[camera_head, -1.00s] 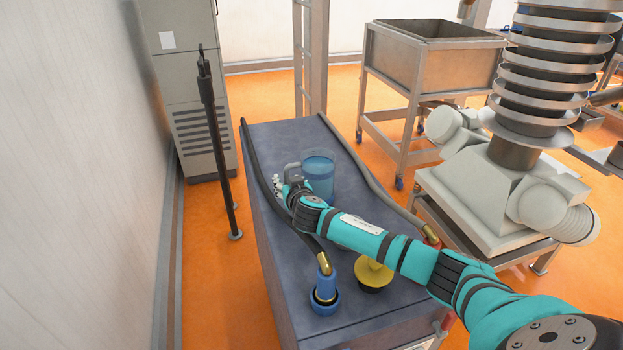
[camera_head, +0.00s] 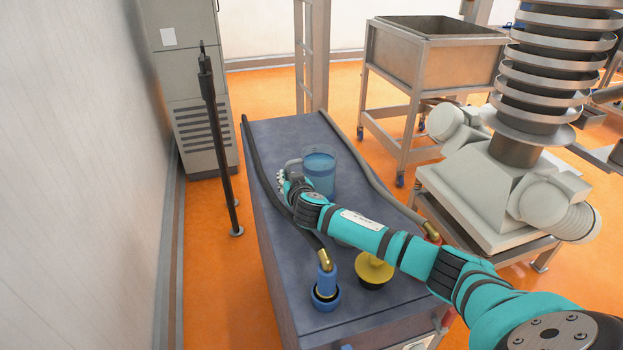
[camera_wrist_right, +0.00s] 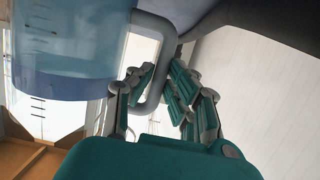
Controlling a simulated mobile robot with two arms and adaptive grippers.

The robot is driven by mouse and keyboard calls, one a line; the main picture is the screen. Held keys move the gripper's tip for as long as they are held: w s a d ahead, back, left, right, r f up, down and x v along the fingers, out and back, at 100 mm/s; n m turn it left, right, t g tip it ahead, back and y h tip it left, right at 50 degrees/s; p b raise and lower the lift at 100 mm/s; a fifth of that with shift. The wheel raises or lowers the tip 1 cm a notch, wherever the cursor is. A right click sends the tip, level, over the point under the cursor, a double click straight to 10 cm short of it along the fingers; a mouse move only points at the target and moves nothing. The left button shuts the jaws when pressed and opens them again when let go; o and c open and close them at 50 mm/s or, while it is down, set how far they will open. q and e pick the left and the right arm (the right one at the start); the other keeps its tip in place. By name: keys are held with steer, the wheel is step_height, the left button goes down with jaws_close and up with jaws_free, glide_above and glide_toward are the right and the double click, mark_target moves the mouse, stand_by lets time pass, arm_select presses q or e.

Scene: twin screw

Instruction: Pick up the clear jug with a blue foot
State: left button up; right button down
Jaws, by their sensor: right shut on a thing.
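The clear jug (camera_head: 321,170) with a blue lower part is at the far half of the dark blue-grey cabinet top (camera_head: 275,140). It looks upright; whether its base touches the top is hard to tell. My right gripper (camera_head: 286,178) is at the jug's left side, at its grey handle. In the right wrist view the jug (camera_wrist_right: 70,50) fills the upper left, and the right gripper's fingers (camera_wrist_right: 160,88) are shut on the handle (camera_wrist_right: 157,65). My forearm covers part of the cabinet top in front of the jug. My left gripper is not in view.
A blue fitting (camera_head: 326,285) and a yellow one (camera_head: 373,270) stand at the cabinet's near end. Dark hoses (camera_head: 262,165) run along its edges. A black post (camera_head: 213,130) stands left; a metal bin (camera_head: 430,55) and grey machine (camera_head: 500,195) stand right.

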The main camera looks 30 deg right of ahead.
step_height(320, 180, up, 10)
steer(key=b, duration=0.2)
steer(key=shift+r, duration=0.2)
steer(key=shift+w, duration=0.1)
steer(key=shift+f, duration=0.1)
stand_by(0.5)
